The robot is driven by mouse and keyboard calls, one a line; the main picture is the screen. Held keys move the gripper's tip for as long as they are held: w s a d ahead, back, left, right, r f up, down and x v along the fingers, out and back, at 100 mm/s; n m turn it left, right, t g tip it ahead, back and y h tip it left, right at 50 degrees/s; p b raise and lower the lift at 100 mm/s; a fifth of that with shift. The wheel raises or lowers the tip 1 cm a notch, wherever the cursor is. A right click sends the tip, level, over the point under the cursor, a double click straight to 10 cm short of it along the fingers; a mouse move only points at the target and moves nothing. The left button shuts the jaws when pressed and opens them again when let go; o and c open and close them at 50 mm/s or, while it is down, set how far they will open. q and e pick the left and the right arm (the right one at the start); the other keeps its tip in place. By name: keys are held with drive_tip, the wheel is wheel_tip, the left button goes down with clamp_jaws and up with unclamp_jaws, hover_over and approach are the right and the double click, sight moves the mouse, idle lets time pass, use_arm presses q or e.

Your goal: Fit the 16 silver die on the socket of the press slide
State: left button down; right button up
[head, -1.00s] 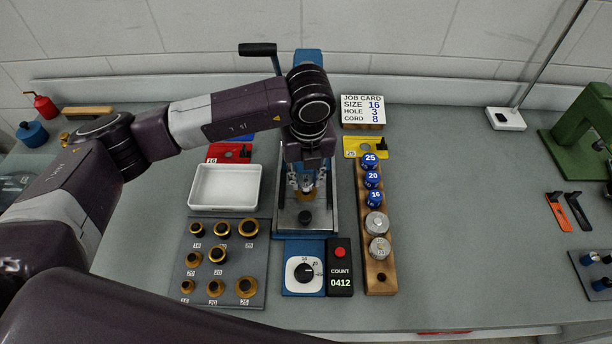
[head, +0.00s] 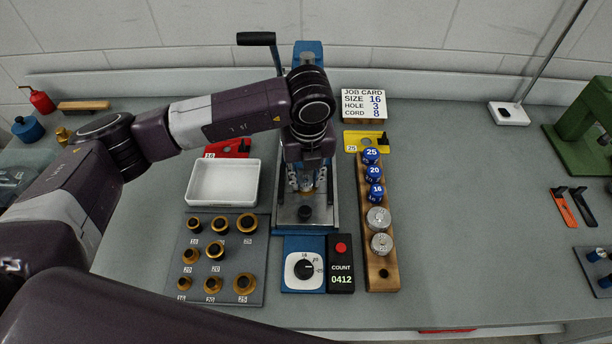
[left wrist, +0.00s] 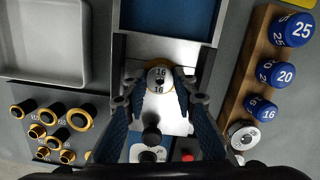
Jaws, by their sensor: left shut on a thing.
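My left gripper (head: 306,188) is over the middle of the blue hand press (head: 308,60) and shut on the silver die marked 16. In the left wrist view the die (left wrist: 159,77) sits between the fingertips (left wrist: 157,88), its number facing the camera. A gold-coloured edge shows around the die's far side. The press slide's socket is hidden by my gripper and arm, so I cannot tell whether the die touches it. My right gripper is not in view.
Right of the press, a wooden rack (head: 364,225) holds three blue dies and two silver ones; its near hole is empty. Left are a white tray (head: 222,204) and a grey plate (head: 254,294) of gold-and-black parts. A counter (head: 341,281) and dial (head: 304,270) stand in front.

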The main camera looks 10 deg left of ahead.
use_arm(q)
drive_tip(key=c, duration=1.5)
unclamp_jaws()
wheel_tip(320, 180, up, 12)
drive_tip(key=s, duration=0.1)
drive_tip(key=shift+s+d, duration=0.15)
drive_tip(key=shift+d, duration=0.15)
